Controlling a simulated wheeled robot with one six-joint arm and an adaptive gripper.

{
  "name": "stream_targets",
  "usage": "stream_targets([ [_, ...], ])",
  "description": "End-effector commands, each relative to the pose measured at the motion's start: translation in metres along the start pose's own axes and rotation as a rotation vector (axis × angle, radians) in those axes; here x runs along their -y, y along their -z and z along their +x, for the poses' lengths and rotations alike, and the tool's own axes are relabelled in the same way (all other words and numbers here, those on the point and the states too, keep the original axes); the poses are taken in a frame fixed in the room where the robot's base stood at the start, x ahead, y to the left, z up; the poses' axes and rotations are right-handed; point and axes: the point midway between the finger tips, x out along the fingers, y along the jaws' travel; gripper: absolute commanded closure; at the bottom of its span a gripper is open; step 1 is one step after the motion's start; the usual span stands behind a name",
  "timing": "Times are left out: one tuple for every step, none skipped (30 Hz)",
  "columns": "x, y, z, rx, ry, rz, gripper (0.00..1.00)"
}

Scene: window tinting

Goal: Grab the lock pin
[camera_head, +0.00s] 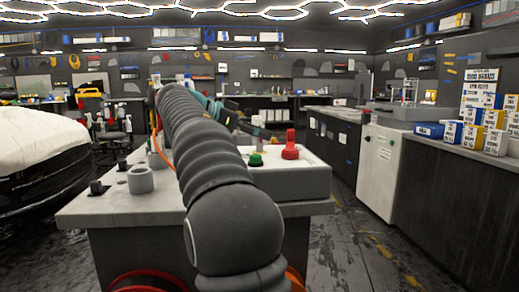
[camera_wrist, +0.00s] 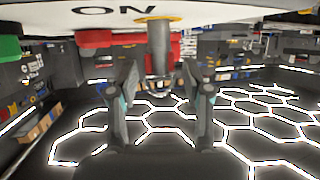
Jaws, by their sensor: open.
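A grey cylindrical pin with a yellow ring at its base, which looks like the lock pin (camera_wrist: 160,45), stands out from the pale panel marked "ON" (camera_wrist: 60,12) in the wrist view. My gripper (camera_wrist: 163,92) is open, one finger on each side of the pin's line. The pin's free end lies between the fingers, with gaps on both sides. In the head view my arm hides much of the white control box (camera_head: 310,175), and the teal-marked gripper (camera_head: 232,110) shows just beyond it. I cannot clearly tell the pin there.
A red knob (camera_head: 290,146) and a green button (camera_head: 256,159) sit on the control box. A grey ring-shaped holder (camera_head: 140,180) stands on the bench at left. A covered car (camera_head: 40,150) is further left. Blue, yellow and white boxes (camera_head: 480,125) stand on the right counter.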

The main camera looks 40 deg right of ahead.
Motion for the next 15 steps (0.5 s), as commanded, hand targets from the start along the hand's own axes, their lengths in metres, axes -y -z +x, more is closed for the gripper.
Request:
stream_targets([
  [-0.0003,0.0001,0.003,0.0,0.0,0.0,0.51],
  [-0.0002,0.0,0.0038,0.0,0.001,0.0,0.51],
  [0.0,0.0,0.0044,0.0,0.001,0.0,0.51],
  [0.0001,0.0,0.0045,0.0,0.002,0.0,0.51],
  [0.0002,0.0,0.0045,0.0,0.002,0.0,0.51],
  [0.0002,0.0,0.0043,0.0,0.002,0.0,0.51],
  [0.0002,0.0,0.0043,0.0,0.002,0.0,0.51],
  [0.0002,0.0,0.0042,0.0,0.002,0.0,0.51],
  [0.0003,-0.0001,0.0042,0.0,0.002,0.0,0.53],
  [0.0003,-0.0001,0.0042,0.0,0.002,0.0,0.61],
  [0.0002,-0.0001,0.0042,0.0,0.002,0.0,0.68],
  [0.0003,-0.0001,0.0042,0.0,0.002,0.0,0.78],
  [0.0003,-0.0001,0.0042,0.0,0.002,0.0,0.86],
  [0.0003,-0.0001,0.0042,0.0,0.002,0.0,0.93],
  [0.0003,-0.0001,0.0042,0.0,0.001,0.0,1.0],
])
